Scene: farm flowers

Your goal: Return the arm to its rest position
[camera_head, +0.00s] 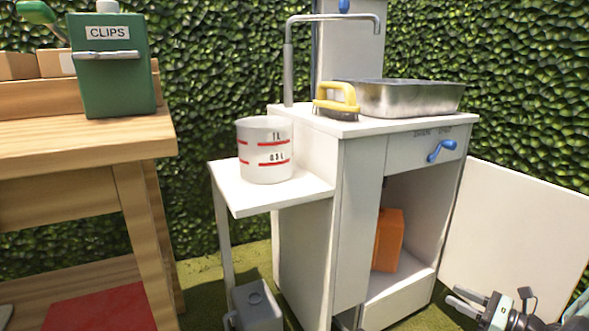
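My gripper (454,294) is at the bottom right corner, low in front of the open white cabinet door. Its two dark fingers point left, with a small gap between them and nothing seen in it. Part of my arm (515,312) shows behind the fingers, cut off by the lower frame edge. The rest of the arm is out of view.
A white sink cabinet (310,150) stands in the middle, its door (520,220) open to the right near my gripper. An orange canister (388,240) stands inside. A measuring cup (265,150) is on the side shelf. A wooden bench (90,140) is at left.

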